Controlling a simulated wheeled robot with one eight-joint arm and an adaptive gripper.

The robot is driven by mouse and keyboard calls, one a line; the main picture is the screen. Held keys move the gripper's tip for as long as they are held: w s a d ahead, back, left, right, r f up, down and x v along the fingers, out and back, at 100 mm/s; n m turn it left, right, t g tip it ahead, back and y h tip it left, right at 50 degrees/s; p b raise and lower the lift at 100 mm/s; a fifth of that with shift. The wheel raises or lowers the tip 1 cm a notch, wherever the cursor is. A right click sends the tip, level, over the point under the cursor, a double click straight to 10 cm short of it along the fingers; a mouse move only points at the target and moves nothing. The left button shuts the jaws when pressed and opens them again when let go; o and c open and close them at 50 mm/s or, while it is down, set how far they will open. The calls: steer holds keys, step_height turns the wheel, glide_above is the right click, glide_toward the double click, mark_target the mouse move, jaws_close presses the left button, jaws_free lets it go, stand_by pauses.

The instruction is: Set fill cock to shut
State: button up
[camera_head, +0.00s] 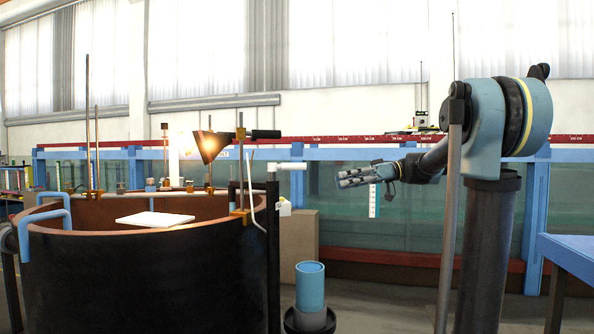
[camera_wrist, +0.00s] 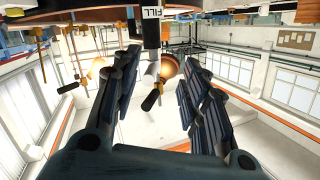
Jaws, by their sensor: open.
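The fill standpipe (camera_head: 272,235) is a black upright post beside the dark round tank, with a pale horizontal pipe (camera_head: 290,166) at its top. A small white tag (camera_head: 284,208) sits on its side. In the wrist view the post's FILL label (camera_wrist: 151,12) reads upside down at the top centre. I cannot make out the cock's lever or its setting. My gripper (camera_head: 346,179) is open and empty, to the right of the post and apart from it. In the wrist view the post stands beyond the gap between my fingers (camera_wrist: 160,58).
The tank (camera_head: 140,275) has a copper rim, rods and a white board (camera_head: 155,219). A lit copper lamp (camera_head: 212,147) with a black handle stands near the post. A blue cylinder (camera_head: 310,287) stands below. The glass flume (camera_head: 400,225) runs behind; a blue table (camera_head: 572,252) is right.

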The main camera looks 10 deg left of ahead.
mark_target(296, 166)
steer(key=w+r+n+g+y, duration=0.1)
steer(key=w+r+n+y, duration=0.1)
steer(key=w+r+n, duration=0.15)
steer(key=shift+m, duration=0.25)
steer(key=x, duration=1.7)
steer(key=shift+s+r, duration=0.15)
steer(key=shift+r, duration=0.15)
